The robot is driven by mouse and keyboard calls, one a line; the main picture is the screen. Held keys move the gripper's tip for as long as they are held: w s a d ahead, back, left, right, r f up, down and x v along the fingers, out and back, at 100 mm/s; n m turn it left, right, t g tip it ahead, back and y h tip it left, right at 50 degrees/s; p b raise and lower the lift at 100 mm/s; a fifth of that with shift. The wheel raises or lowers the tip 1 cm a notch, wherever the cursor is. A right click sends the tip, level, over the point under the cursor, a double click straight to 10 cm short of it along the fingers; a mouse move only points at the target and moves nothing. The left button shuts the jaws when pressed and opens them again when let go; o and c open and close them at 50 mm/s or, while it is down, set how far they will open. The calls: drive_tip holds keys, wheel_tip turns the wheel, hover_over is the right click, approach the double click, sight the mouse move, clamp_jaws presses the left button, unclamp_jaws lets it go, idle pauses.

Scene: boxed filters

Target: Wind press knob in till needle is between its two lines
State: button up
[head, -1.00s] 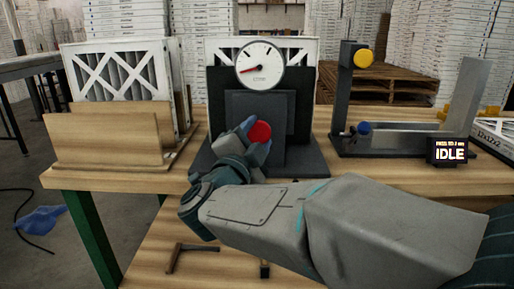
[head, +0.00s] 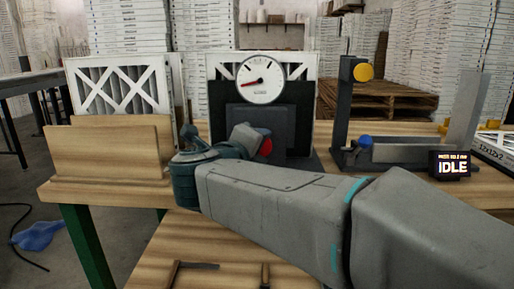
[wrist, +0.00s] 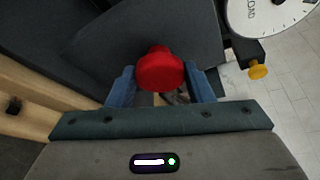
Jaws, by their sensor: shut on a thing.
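The red press knob (head: 265,147) sits on the front of the dark press, partly hidden behind my gripper (head: 258,138). In the wrist view, the knob (wrist: 160,68) lies between my two blue fingers, and my gripper (wrist: 161,78) is shut on it. The round white gauge (head: 262,79) stands above the press. Its red needle points left and slightly down. In the wrist view, only part of the gauge (wrist: 272,12) shows, at the top right.
A wooden holder (head: 108,150) with white-framed filters (head: 122,85) stands left of the press. A dark fixture (head: 400,150) with a yellow knob (head: 363,72) and a blue knob (head: 364,142) stands to the right. A small display (head: 451,165) reads IDLE.

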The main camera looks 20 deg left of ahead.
drive_tip(key=m+g+y, duration=0.1)
drive_tip(key=m, duration=0.1)
drive_tip(key=m+y+p, duration=0.1)
drive_tip(key=m, duration=0.1)
drive_tip(key=m+g+y, duration=0.1)
drive_tip(key=m, duration=0.2)
drive_tip(key=shift+d+r+g+y+p, duration=0.2)
drive_tip(key=shift+r+g+y+p, duration=0.1)
drive_tip(key=shift+p, duration=0.1)
drive_tip(key=shift+f, duration=0.1)
idle(0.3)
drive_tip(key=o, duration=1)
drive_tip(key=p+v, duration=0.3)
drive_tip(key=v, duration=1)
drive_tip(key=shift+s+d, duration=0.1)
drive_tip(key=shift+s, duration=0.3)
